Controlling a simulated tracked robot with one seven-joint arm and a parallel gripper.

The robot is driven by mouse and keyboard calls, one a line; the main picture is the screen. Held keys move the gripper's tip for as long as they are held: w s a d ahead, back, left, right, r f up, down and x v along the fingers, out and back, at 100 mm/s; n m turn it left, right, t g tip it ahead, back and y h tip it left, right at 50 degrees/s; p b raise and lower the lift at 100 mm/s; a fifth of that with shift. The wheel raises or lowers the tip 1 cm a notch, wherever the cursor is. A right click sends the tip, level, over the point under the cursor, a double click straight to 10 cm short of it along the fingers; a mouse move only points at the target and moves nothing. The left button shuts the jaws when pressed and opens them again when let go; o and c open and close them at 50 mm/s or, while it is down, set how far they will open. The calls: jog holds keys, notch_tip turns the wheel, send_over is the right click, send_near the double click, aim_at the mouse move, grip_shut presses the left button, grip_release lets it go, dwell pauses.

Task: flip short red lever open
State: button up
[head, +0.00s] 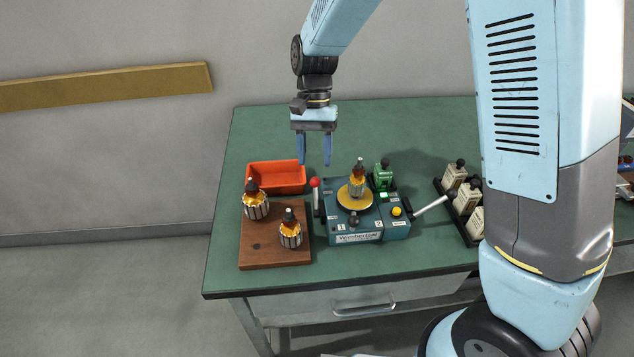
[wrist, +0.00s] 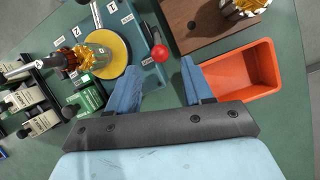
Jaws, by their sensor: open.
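The short red lever is a red ball knob (head: 315,182) on a short grey shaft, standing at the left side of the teal winding machine (head: 357,237). In the wrist view the red ball (wrist: 160,53) sits between the fingertips in the picture, beyond them. My gripper (head: 314,163) is open and empty, pointing down above and behind the lever. Its two blue fingers (wrist: 160,72) are apart, and neither appears to touch the knob. An armature with copper windings (head: 358,183) stands upright on the machine's yellow disc (head: 354,198).
An orange bin (head: 276,189) lies close left of the lever. A wooden board (head: 273,258) holds two armatures. A green box (head: 382,176), a long black-knobbed lever (head: 432,206) and a rack of pale containers (head: 464,224) are to the right. The green table's back is clear.

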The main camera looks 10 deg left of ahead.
aim_at(315, 184)
jog(key=x, duration=0.7)
jog(key=shift+f, duration=0.15)
jog(key=shift+c, duration=0.4)
grip_shut()
